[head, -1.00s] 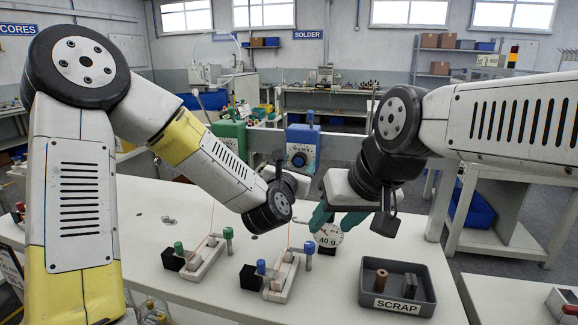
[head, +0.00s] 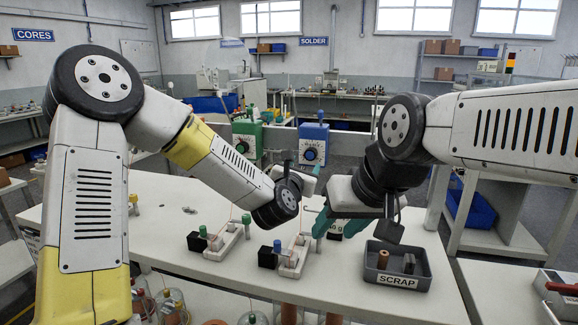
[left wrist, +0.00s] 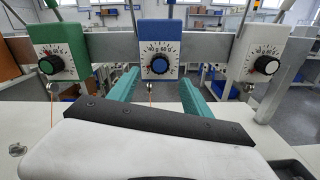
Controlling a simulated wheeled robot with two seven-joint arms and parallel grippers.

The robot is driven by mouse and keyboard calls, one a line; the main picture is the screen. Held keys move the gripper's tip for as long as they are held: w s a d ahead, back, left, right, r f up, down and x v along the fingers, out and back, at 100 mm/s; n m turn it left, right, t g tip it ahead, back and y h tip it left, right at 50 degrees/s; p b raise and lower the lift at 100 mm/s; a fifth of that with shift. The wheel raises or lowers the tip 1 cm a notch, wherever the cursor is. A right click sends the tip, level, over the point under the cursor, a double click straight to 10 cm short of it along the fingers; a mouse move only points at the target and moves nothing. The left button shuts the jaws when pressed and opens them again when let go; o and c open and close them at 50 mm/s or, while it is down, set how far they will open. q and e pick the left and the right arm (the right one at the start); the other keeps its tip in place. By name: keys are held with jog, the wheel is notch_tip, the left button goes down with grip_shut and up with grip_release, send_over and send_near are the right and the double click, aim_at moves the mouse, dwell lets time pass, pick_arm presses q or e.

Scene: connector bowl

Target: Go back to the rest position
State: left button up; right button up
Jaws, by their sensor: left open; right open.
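My left gripper (head: 312,180) is over the back of the white table (head: 160,205), partly hidden behind its wrist in the head view. In the left wrist view its two teal fingers (left wrist: 160,88) stand apart with nothing between them, pointing towards a blue dial box (left wrist: 160,50). My right gripper (head: 338,225) hangs lower, left of the scrap bin (head: 372,272). Its teal fingers are spread and no held object shows.
Two white fixtures (head: 226,243) with coloured posts stand on the table. The scrap bin holds a brown cylinder (head: 383,260) and a grey block (head: 409,263). A green dial box (head: 247,140) stands at the back; a white-faced one (left wrist: 262,60) shows at right in the left wrist view.

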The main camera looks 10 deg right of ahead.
pick_arm(q)
jog(key=s+a+m+g+y, duration=0.5)
jog(key=s+a+m+g, duration=0.5)
jog(key=s+a+m, duration=1.8)
jog(key=s+m, duration=0.1)
jog(key=s, duration=0.1)
jog(key=shift+s+r, duration=0.15)
jog(key=shift+s, duration=0.2)
